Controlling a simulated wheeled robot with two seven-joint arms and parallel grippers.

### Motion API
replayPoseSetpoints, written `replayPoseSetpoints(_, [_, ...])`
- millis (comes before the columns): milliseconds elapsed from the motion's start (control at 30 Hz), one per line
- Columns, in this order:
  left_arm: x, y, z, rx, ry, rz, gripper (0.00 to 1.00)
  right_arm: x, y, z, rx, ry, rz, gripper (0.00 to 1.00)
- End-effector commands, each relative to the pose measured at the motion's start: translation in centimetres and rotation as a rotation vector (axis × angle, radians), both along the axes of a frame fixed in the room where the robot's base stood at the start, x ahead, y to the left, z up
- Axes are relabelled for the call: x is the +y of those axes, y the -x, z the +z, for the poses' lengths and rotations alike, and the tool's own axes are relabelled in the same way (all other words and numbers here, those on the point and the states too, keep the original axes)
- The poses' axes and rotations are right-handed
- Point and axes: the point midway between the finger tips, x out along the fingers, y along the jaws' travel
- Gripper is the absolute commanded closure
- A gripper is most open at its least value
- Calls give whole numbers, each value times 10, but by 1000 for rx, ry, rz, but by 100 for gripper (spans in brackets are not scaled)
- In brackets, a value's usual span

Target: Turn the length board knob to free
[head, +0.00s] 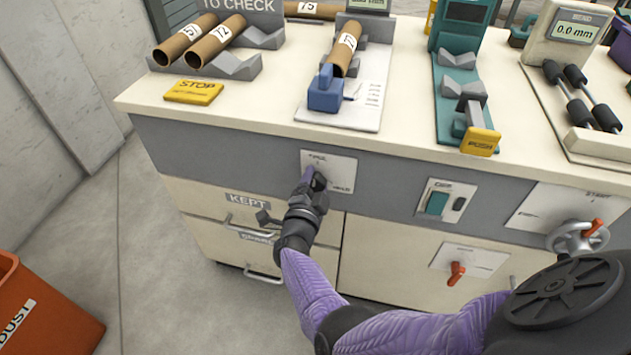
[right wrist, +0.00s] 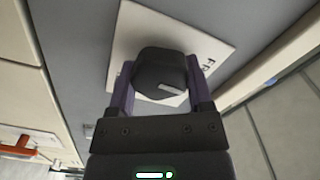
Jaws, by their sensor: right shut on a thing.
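The length board knob (right wrist: 158,62) is dark and rounded with a pale mark on its face, and sits on a white plate. The plate (head: 342,176) is on the cabinet's grey front panel, below the length board (head: 372,108). My right gripper (head: 316,176) is at the plate and hides the knob in the head view. In the right wrist view my right gripper (right wrist: 158,84) is shut on the knob, one purple finger on each side. The plate's lettering is only partly readable. My left gripper is out of view.
A cardboard tube (head: 345,50) and a blue block (head: 325,92) are on the length board. A yellow stop plate (head: 193,91) lies at left. A switch panel (head: 447,200) and a red lever (head: 457,272) are to the right. An orange bin (head: 45,315) stands lower left.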

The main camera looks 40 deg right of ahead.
Motion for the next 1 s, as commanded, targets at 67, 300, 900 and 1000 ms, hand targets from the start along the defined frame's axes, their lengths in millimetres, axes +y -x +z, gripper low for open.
replayPoseSetpoints(67, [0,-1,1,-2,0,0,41,1,0,0,25,20,2,93])
replayPoseSetpoints(300, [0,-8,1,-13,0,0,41,1,0,0,76,62,2,93])
replayPoseSetpoints(900, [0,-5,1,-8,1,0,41,1,0,-1,91,75,2,20])
replayPoseSetpoints(1000, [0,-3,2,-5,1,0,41,1,0,0,90,75,1,0])
